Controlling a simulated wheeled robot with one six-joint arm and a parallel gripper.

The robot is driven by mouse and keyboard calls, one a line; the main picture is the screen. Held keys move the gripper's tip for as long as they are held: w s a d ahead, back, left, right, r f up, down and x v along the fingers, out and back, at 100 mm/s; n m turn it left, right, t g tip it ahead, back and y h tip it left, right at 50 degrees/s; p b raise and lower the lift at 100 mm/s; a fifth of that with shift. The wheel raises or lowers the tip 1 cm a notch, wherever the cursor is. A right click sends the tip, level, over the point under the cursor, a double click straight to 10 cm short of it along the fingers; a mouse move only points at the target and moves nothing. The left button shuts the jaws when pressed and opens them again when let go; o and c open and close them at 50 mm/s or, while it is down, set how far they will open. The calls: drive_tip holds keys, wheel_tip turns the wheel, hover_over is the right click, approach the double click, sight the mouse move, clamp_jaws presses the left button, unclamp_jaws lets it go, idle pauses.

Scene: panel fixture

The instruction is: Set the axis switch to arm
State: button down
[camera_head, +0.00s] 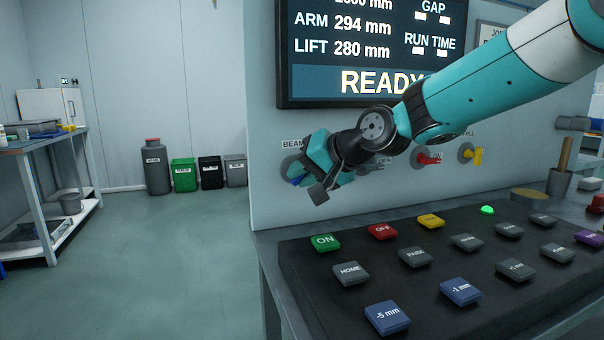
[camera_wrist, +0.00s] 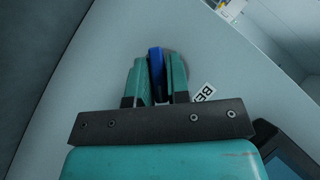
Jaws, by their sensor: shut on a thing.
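My gripper (camera_head: 309,180) is at the panel wall on the left, under the display. In the wrist view its two teal fingers (camera_wrist: 157,72) are shut on a blue knob (camera_wrist: 156,60), one finger on each side. The knob's blue edge (camera_head: 298,181) also shows beside the gripper in the head view. A label starting "BE" (camera_wrist: 204,92) is next to it; it reads "BEAM" (camera_head: 292,144) in the head view. No label reading axis is legible, and part of the row of switches is hidden behind my arm.
A red switch (camera_head: 428,160) and a yellow switch (camera_head: 477,155) are on the panel to the right. The display (camera_head: 345,50) reads ARM 294 mm, LIFT 280 mm and READY. A button console (camera_head: 430,300) stands below. Open floor (camera_head: 170,260) is at left.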

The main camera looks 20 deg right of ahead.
idle(0.5)
drive_tip(key=c, duration=1.2)
unclamp_jaws()
drive_tip(key=shift+o, duration=0.2)
drive_tip(key=p+v, duration=0.3)
drive_tip(key=v, duration=1.4)
drive_tip(key=shift+s+d, duration=0.2)
drive_tip(key=shift+s, duration=0.05)
drive_tip(key=shift+f, duration=0.1)
